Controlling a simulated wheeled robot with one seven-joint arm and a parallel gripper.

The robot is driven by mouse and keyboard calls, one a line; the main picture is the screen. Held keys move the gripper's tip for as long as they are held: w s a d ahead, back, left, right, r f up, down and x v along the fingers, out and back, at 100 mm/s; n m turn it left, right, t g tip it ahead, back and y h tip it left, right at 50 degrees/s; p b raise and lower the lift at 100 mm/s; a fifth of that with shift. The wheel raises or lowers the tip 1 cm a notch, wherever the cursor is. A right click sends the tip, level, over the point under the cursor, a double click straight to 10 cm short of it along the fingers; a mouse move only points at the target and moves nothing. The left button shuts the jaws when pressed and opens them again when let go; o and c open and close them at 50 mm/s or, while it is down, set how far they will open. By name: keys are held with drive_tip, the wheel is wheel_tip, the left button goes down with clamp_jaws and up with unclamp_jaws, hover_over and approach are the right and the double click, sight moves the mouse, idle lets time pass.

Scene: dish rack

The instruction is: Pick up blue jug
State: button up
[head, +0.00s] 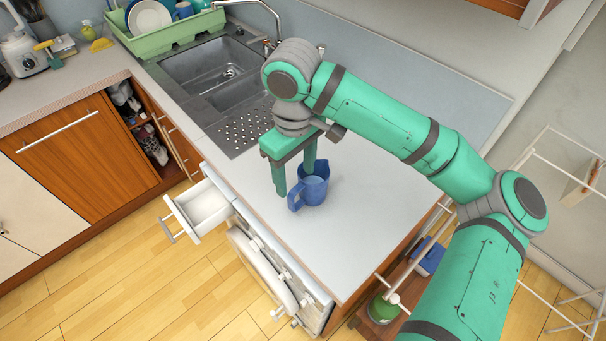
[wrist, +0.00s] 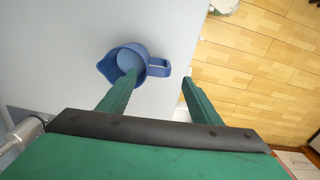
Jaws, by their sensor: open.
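The blue jug (head: 315,190) stands upright on the light grey worktop (head: 345,245), with its handle toward the front left in the head view. My gripper (head: 294,182) is open above and around one side of the jug, pointing down. In the wrist view the jug (wrist: 107,68) shows its opening, and its handle (wrist: 158,68) points right. One finger of my gripper (wrist: 158,79) overlaps the opening; I cannot tell how deep it reaches. The other finger is outside, just right of the handle. Nothing is clasped.
A sink (head: 207,72) with a drainboard lies behind the jug, and a green dish rack (head: 172,36) with dishes stands beyond it. A white drawer (head: 201,205) is pulled open at the left. The worktop around the jug is clear.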

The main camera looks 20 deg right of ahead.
sight(296, 189)
drive_tip(key=shift+w+d+f, duration=0.1)
drive_tip(key=shift+w+f, duration=0.1)
drive_tip(key=shift+f, duration=0.05)
drive_tip(key=f, duration=0.5)
drive_tip(key=shift+s+a, duration=0.1)
drive_tip(key=shift+a, duration=0.1)
drive_tip(key=shift+s+d+f, duration=0.1)
drive_tip(key=shift+f, duration=2.55)
drive_tip(key=c, duration=1.4)
drive_tip(key=shift+r, duration=0.1)
